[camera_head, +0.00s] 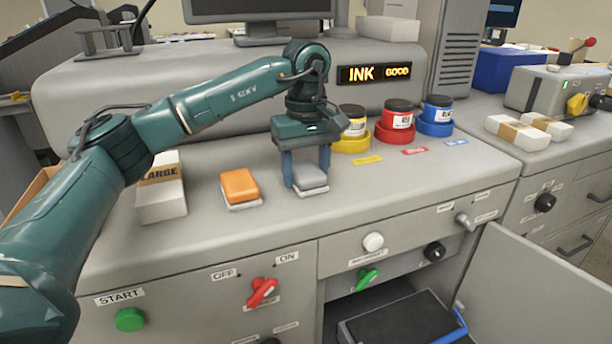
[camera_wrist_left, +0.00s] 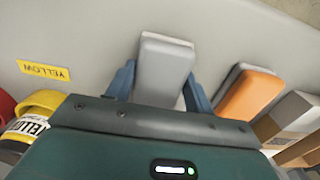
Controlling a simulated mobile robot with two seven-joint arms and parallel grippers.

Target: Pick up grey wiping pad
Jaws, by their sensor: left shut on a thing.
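The grey wiping pad (camera_head: 310,177) is on the counter top, between the fingers of my left gripper (camera_head: 306,178). The gripper points straight down, with one blue finger on each side of the pad, shut on it. In the left wrist view the grey pad (camera_wrist_left: 163,72) shows between the two fingers (camera_wrist_left: 160,90). The pad is over its pale base on the counter; I cannot tell whether it is lifted off. My right gripper is not in view.
An orange pad (camera_head: 239,186) lies just left of the grey one. A white box marked LARGE (camera_head: 161,197) stands further left. Yellow (camera_head: 353,127), red (camera_head: 396,124) and blue (camera_head: 436,117) ink pots stand behind right. The counter front holds knobs and an open compartment.

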